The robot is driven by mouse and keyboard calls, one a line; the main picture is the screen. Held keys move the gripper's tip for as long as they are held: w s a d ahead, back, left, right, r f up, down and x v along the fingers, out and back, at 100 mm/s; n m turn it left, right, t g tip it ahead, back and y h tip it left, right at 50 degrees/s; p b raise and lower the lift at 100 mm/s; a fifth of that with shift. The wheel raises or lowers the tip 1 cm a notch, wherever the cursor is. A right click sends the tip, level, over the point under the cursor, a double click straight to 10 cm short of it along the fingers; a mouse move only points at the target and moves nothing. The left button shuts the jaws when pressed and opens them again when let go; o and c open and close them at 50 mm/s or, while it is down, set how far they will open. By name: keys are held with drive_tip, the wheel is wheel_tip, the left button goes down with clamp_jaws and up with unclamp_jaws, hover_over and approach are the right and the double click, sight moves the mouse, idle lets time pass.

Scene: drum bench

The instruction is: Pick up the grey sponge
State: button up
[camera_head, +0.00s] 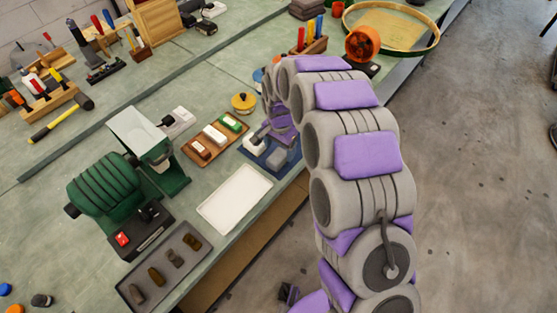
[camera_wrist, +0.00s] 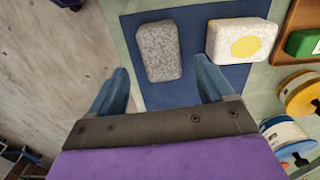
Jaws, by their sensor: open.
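The grey sponge (camera_wrist: 158,50) is a speckled rounded block lying on a dark blue mat (camera_wrist: 190,88) in the wrist view. In the head view the grey sponge (camera_head: 278,158) lies at the mat's right part, near the bench edge. My gripper (camera_wrist: 161,68) is open and empty, with one blue finger to each side of the sponge's near end in the picture. The sponge appears just ahead of the gap; I cannot tell the height between them. In the head view my arm hides most of the gripper.
A white block with a yellow spot (camera_wrist: 242,40) lies on the mat right of the sponge. A wooden tray (camera_head: 190,151) of coloured blocks, an empty white tray (camera_head: 235,198) and a green machine (camera_head: 112,185) stand left. Yellow and blue-white spools (camera_wrist: 284,137) are near the right finger.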

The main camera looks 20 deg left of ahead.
sight(277, 156)
drive_tip(key=f, duration=0.1)
drive_tip(key=f+b, duration=0.1)
drive_tip(key=f, duration=0.2)
drive_tip(key=shift+s+a+f, duration=0.1)
drive_tip(key=shift+s+a, duration=0.15)
drive_tip(key=shift+a+f, duration=0.3)
drive_tip(key=shift+f, duration=0.1)
drive_tip(key=shift+d+r, duration=0.15)
drive_tip(key=shift+d, duration=0.2)
drive_tip(key=shift+c, duration=1)
drive_tip(key=shift+d, duration=0.15)
drive_tip(key=c, duration=0.3)
drive_tip(key=shift+a, duration=0.25)
drive_tip(key=c, duration=0.5)
